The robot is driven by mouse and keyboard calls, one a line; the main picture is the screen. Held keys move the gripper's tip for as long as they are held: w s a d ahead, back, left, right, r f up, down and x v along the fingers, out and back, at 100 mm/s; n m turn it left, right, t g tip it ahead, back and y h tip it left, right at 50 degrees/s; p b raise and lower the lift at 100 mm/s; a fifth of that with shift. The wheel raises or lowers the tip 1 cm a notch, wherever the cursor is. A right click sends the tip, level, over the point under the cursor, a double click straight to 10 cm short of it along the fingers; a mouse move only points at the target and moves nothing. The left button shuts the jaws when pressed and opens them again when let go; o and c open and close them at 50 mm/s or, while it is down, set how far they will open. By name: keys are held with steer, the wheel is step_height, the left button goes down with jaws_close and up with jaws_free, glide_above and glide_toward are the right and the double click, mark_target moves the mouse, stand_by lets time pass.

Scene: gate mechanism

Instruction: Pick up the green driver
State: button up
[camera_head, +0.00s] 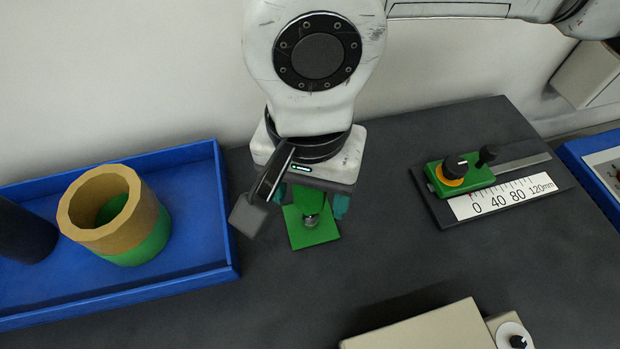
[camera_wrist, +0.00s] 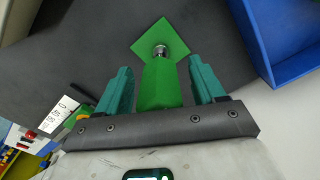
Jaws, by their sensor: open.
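The green driver (camera_wrist: 160,85) has a green handle, a short metal shaft and a green square plate at its far end. In the wrist view its handle lies between the two teal fingers of my gripper (camera_wrist: 161,88), with a visible gap on either side. In the head view the driver (camera_head: 310,225) is on the dark table below my gripper (camera_head: 313,202), with its square plate showing. My gripper is open around the handle. The upper part of the handle is hidden by my gripper in the head view.
A blue tray (camera_head: 228,215) at the left holds a tan and green ring-shaped piece (camera_head: 105,215) and a dark cylinder (camera_head: 22,232). A slider gauge (camera_head: 490,190) with a green block is at the right. A beige box (camera_head: 425,330) is at the front.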

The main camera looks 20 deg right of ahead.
steer(key=shift+f, duration=0.1)
jaws_close()
stand_by(0.6)
